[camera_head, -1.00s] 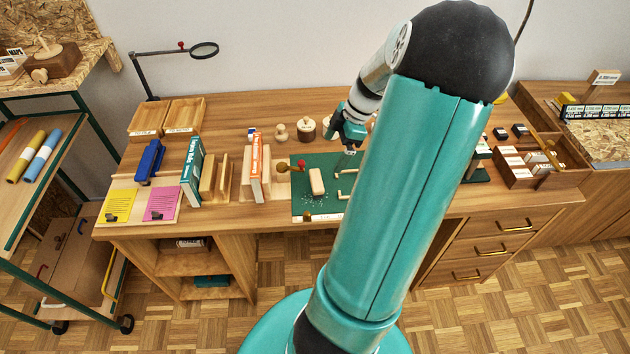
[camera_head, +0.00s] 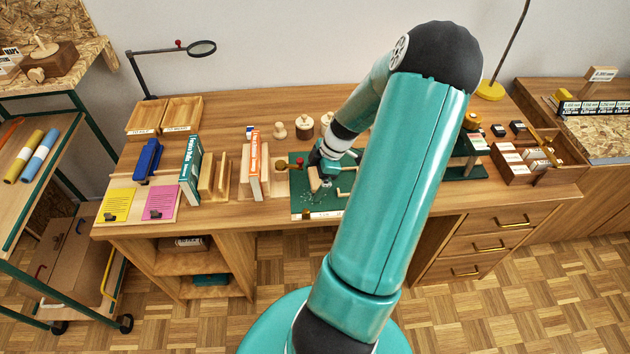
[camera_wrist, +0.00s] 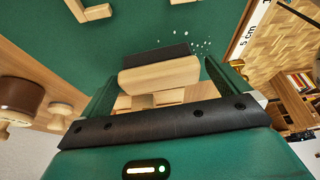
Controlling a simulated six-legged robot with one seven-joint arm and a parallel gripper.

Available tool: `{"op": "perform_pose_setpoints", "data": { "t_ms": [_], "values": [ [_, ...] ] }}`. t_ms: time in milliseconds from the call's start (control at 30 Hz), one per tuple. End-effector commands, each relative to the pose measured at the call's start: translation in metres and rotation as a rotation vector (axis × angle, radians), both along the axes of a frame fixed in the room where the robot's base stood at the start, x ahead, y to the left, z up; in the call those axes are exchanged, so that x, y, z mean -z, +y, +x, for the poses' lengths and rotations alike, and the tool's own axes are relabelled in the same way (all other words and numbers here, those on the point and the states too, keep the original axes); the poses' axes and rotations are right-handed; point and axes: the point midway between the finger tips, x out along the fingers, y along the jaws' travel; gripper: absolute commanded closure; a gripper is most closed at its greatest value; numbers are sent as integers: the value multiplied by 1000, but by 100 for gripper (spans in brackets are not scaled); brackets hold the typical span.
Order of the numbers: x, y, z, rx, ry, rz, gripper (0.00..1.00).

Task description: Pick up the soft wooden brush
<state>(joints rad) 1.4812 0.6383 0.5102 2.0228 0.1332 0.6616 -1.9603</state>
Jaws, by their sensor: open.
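The soft wooden brush (camera_wrist: 160,76) is a pale wood block with a dark bristle strip along its far edge in the wrist view. It lies on the green mat (camera_wrist: 120,38). In the head view the brush (camera_head: 314,180) shows only partly, beside my gripper (camera_head: 325,183), which hides some of it. In the wrist view my gripper (camera_wrist: 165,72) is open, with one green finger at each side of the brush. Gaps seem to remain between the fingers and the block; contact is hard to judge.
White crumbs (camera_wrist: 190,45) lie past the bristles. Wooden corner pieces (camera_wrist: 92,14) stand on the mat. Left of it in the head view are an upright orange-spined book (camera_head: 255,165) and a brass-coloured object with a red end (camera_head: 283,165). Round wooden pieces (camera_head: 304,127) stand behind.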

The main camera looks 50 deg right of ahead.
Motion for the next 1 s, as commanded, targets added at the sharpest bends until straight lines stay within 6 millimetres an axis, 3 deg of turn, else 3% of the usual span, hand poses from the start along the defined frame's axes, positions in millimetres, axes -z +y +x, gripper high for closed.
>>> {"op": "perform_pose_setpoints", "data": {
  "t_ms": [233,467,767,1000],
  "values": [
    [2,1,1,0,0,-1,0],
    [2,1,1,0,0,-1,43],
    [1,0,1,0,0,-1,44],
    [-17,0,1,2,-1,-4,44]
  ]
}}
